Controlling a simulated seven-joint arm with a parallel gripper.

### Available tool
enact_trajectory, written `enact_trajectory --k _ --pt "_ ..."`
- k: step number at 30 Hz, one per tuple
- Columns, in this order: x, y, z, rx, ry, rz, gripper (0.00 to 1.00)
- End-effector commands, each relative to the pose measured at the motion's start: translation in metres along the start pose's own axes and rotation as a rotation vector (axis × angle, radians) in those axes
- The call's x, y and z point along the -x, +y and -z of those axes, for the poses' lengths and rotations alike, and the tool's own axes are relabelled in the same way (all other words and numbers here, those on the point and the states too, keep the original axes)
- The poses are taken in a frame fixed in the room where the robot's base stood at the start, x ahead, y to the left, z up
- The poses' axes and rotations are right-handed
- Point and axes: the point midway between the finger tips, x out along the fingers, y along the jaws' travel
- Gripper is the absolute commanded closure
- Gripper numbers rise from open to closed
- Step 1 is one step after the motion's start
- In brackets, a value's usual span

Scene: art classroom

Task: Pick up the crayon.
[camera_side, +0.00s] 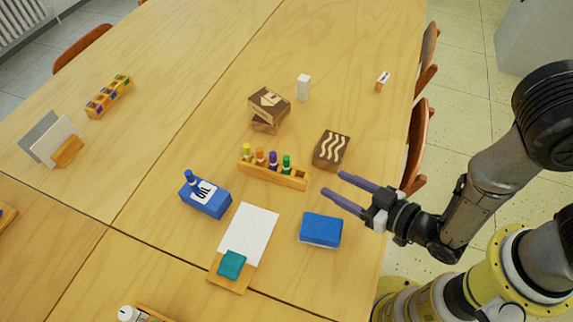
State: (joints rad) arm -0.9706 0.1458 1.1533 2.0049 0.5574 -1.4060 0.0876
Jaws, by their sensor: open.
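Several crayons stand upright in a row in a wooden holder (274,176) near the middle of the table. From left to right I see a yellow crayon (247,151), an orange crayon (260,157), a purple crayon (273,160) and a green crayon (286,165). Which one the task means, I cannot tell. My gripper (331,183) is open, with two long purple fingers pointing left. It is right of the holder, apart from the crayons, and nothing is between the fingers.
A brown block with wavy lines (332,150) lies just beyond my fingers. A blue block (321,229) is in front of them. A blue oil bottle (206,196), a white sheet (248,231) with a teal block (231,264), and stacked brown blocks (268,109) surround the holder.

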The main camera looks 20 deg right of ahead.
Motion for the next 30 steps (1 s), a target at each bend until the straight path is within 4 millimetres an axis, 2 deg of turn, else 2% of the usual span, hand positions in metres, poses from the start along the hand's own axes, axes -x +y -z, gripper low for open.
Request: enact_trajectory --k 12,20,30 --pt "-0.07 0.0 0.001 -0.003 0.002 -0.002 0.44" --pt "-0.088 -0.001 0.001 -0.002 0.002 0.0 0.44" --pt "-0.131 -0.003 -0.001 -0.002 0.001 -0.001 0.44"
